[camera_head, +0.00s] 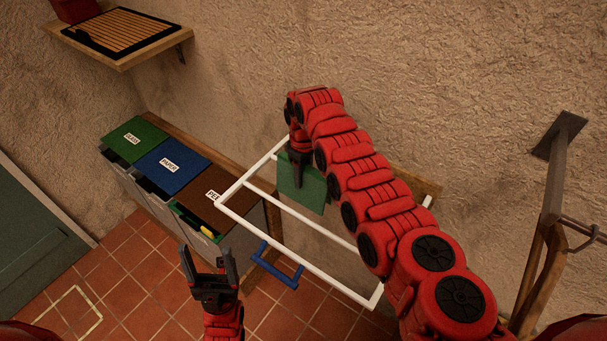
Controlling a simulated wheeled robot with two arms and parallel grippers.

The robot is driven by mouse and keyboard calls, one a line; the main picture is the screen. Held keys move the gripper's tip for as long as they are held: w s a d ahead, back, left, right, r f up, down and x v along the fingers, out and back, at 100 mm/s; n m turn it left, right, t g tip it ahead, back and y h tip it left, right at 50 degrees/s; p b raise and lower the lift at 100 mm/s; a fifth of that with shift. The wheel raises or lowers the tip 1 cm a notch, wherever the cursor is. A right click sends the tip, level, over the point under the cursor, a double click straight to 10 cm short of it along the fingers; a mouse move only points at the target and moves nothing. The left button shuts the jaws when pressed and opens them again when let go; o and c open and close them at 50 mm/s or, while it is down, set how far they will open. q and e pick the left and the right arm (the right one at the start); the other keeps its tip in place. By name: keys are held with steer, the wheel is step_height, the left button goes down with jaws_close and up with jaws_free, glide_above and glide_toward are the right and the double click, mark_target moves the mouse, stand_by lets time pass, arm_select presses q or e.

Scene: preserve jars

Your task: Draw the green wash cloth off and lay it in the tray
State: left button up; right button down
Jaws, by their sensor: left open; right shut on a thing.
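The green wash cloth (314,193) is at the far side of the white rack (318,229), hanging flat. My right gripper (298,180) reaches in from the right and is shut on the cloth near its upper part. My arm hides part of the rack's far bar, so I cannot tell whether the cloth still touches it. My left gripper (207,265) is open and empty, fingers upward, at the front left of the rack.
Bins with green (133,136), blue (170,166) and brown (208,193) lids stand left of the rack. A blue handle-like bar (275,265) is below the rack's front. A wooden post with a metal bracket (556,170) stands right. Tiled floor is open at lower left.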

steer(key=shift+r+p, duration=0.4)
steer(key=shift+r, duration=6.35)
